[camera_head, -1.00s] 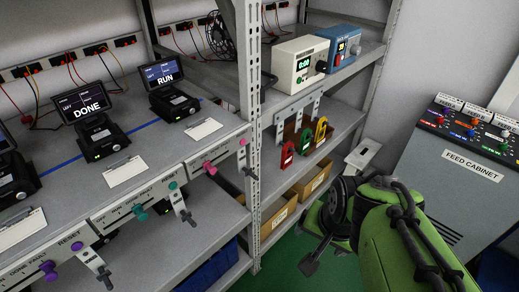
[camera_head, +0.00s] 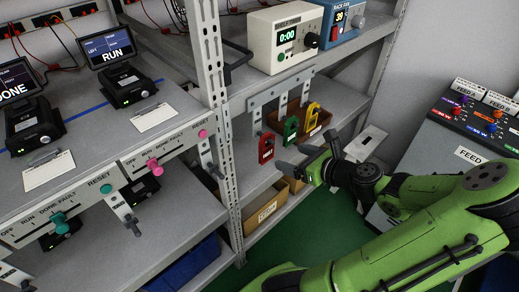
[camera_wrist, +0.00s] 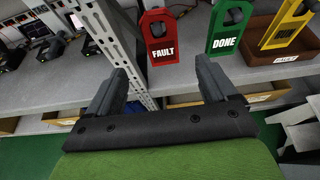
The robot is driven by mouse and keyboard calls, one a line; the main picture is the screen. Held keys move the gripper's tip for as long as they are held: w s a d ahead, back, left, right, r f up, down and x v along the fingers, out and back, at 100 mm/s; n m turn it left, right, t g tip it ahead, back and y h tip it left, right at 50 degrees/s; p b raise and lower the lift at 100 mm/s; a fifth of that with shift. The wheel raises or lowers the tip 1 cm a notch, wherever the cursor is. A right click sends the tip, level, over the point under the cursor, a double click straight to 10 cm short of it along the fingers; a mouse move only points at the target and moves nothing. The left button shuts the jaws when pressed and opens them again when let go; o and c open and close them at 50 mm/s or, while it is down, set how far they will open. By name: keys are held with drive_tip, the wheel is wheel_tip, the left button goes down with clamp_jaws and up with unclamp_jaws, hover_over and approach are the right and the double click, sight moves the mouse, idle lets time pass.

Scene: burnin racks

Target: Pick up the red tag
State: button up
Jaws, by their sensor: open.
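The red tag (camera_head: 266,148) hangs from a grey bracket on the right-hand rack, left of a green tag (camera_head: 291,130) and a yellow tag (camera_head: 312,118). In the wrist view the red tag (camera_wrist: 161,42) reads FAULT and the green tag (camera_wrist: 226,30) reads DONE; the yellow tag (camera_wrist: 289,25) is at the right. My gripper (camera_head: 291,158) is to the right of and slightly below the red tag, apart from it. In the wrist view my gripper (camera_wrist: 162,78) is open and empty, with the red tag ahead between its fingers.
A rack post (camera_head: 217,110) stands left of the tags. A shelf with a brown tray (camera_head: 322,121) lies behind them. Cardboard bins (camera_head: 265,213) sit below. A white timer (camera_head: 286,38) stands above, and the feed cabinet (camera_head: 455,150) is at the right.

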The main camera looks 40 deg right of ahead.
sight(268, 149)
drive_tip(key=b+x, duration=0.1)
drive_tip(key=x, duration=0.3)
drive_tip(key=b+x, duration=0.2)
drive_tip(key=x, duration=0.2)
drive_tip(key=b+x, duration=0.2)
drive_tip(key=x, duration=0.2)
drive_tip(key=shift+w+d+f, duration=0.1)
drive_tip(key=shift+w+f, duration=0.15)
drive_tip(key=shift+f, duration=0.2)
drive_tip(key=shift+r, duration=0.1)
drive_tip(key=shift+c, duration=0.3)
drive_tip(key=c, duration=1)
